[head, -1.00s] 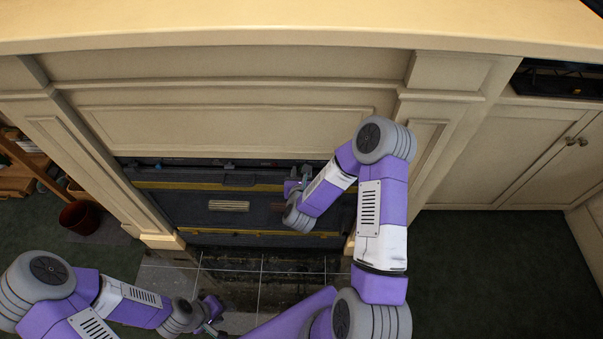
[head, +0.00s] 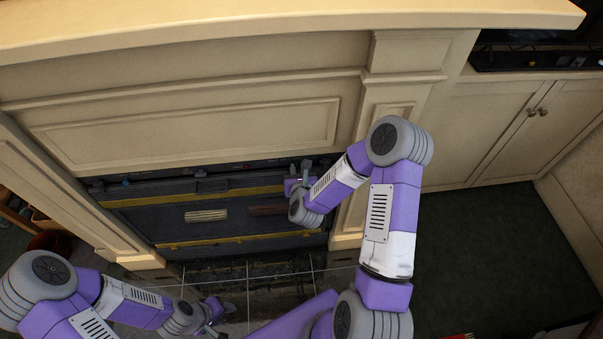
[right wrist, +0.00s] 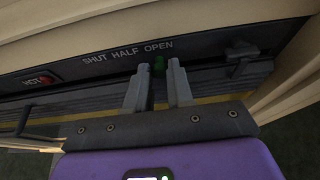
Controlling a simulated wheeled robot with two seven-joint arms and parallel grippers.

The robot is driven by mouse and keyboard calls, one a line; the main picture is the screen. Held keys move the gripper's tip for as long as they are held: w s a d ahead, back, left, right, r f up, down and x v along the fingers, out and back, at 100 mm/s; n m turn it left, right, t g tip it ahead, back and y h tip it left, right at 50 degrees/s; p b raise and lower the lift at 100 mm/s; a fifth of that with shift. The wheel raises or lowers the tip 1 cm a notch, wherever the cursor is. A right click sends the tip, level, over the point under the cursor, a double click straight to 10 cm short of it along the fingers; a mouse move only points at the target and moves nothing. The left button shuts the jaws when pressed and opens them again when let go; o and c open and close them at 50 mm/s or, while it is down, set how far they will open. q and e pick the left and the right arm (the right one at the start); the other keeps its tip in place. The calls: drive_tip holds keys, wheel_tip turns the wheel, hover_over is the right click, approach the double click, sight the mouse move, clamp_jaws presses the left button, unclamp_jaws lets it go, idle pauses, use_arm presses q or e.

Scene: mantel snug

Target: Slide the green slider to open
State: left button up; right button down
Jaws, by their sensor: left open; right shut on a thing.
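The green slider (right wrist: 159,62) is a small knob on a dark strip labelled SHUT, HALF and OPEN in the right wrist view. It sits just below the word OPEN. My right gripper (right wrist: 158,70) is shut on it, with one grey finger on either side. In the head view my right gripper (head: 294,183) is at the right part of the fireplace's top strip (head: 230,172), and its wrist hides the slider there. My left gripper (head: 220,318) is open and empty, low in front of the hearth.
A grey tab (right wrist: 243,51) projects from the strip right of the slider. A red button (right wrist: 46,79) is further left. The cream mantel surround (head: 190,130) frames the fireplace closely.

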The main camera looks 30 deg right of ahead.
drive_tip(key=shift+d, duration=0.2)
drive_tip(key=c, duration=1)
unclamp_jaws()
drive_tip(key=shift+s, duration=0.1)
drive_tip(key=p+v, duration=0.4)
drive_tip(key=v, duration=0.3)
drive_tip(key=shift+s+r, duration=0.15)
drive_tip(key=shift+s, duration=0.05)
